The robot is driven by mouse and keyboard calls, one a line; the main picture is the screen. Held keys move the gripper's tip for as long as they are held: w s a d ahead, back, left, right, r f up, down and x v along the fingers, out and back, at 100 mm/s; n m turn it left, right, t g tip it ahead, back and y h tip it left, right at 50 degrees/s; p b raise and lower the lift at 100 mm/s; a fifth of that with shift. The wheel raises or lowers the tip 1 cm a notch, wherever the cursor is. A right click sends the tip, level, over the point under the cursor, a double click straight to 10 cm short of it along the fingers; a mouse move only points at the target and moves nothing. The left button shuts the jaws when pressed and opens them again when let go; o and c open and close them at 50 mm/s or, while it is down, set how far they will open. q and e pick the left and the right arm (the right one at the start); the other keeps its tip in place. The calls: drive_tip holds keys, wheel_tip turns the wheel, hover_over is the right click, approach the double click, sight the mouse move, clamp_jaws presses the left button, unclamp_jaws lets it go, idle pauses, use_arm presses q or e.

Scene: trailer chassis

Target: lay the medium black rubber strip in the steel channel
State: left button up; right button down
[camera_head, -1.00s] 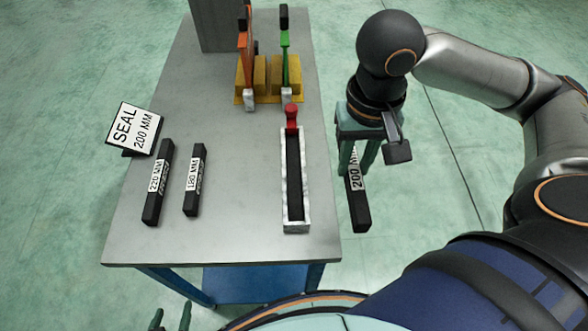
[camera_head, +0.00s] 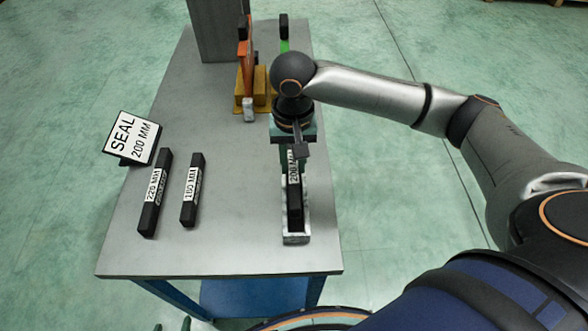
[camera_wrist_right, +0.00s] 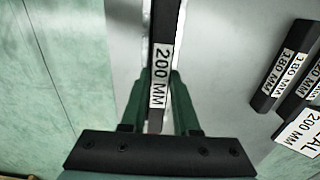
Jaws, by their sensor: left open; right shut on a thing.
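The black strip labelled 200 MM (camera_head: 295,205) is held by my right gripper (camera_head: 293,172), which is shut on it. The strip is lined up lengthwise over the steel channel (camera_head: 296,239); I cannot tell if it touches the channel floor. The channel's near end shows, while its far end is hidden by the gripper. In the right wrist view the strip (camera_wrist_right: 162,45) runs between the two green fingers (camera_wrist_right: 161,88). My left gripper (camera_head: 172,326) barely shows at the bottom edge, its fingertips apart and empty.
Strips labelled 220 MM (camera_head: 155,195) and 180 MM (camera_head: 192,192) lie left on the grey table (camera_head: 235,225). A sign reading SEAL 200 MM (camera_head: 133,137) stands at the left edge. Yellow blocks with an orange-handled tool (camera_head: 245,75) and a grey box (camera_head: 216,30) stand behind.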

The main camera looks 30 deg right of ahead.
sight(294, 167)
drive_tip(key=shift+s+f, duration=0.1)
drive_tip(key=shift+f, duration=1.25)
drive_tip(key=shift+f, duration=0.15)
